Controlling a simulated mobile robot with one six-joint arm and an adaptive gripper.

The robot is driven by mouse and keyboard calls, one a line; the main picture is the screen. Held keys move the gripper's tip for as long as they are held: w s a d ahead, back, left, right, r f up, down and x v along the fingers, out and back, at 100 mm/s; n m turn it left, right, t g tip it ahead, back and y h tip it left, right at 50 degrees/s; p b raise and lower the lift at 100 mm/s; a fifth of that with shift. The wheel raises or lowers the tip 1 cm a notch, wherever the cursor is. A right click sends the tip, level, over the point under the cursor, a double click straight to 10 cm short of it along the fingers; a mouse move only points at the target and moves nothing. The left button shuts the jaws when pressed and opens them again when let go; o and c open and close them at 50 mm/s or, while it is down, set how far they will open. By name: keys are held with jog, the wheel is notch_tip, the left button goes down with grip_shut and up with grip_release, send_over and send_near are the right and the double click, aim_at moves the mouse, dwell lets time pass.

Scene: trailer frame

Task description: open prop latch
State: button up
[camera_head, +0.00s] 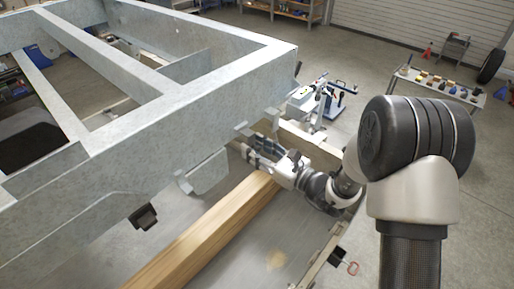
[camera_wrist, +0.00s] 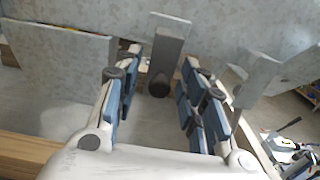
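The galvanised trailer frame (camera_head: 200,100) fills the left of the head view; its side wall (camera_wrist: 90,15) spans the top of the wrist view. A grey metal tab (camera_wrist: 168,45) with a dark round knob (camera_wrist: 159,86) hangs from that wall and looks like the prop latch. My gripper (camera_wrist: 162,100) is open, with blue-padded fingers on either side of the knob and a visible gap to each. I cannot tell how deep the knob sits between them. In the head view my gripper (camera_head: 262,155) is close beside the frame's lower edge, and the latch is hard to make out there.
A flat metal plate (camera_wrist: 60,70) hangs left of the fingers, and another metal bracket (camera_wrist: 257,80) juts out close to the right finger. A wooden beam (camera_head: 205,235) lies below my gripper. A table with small parts (camera_head: 440,86) stands far right.

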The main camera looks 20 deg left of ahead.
grip_shut()
dwell(0.3)
dwell(0.3)
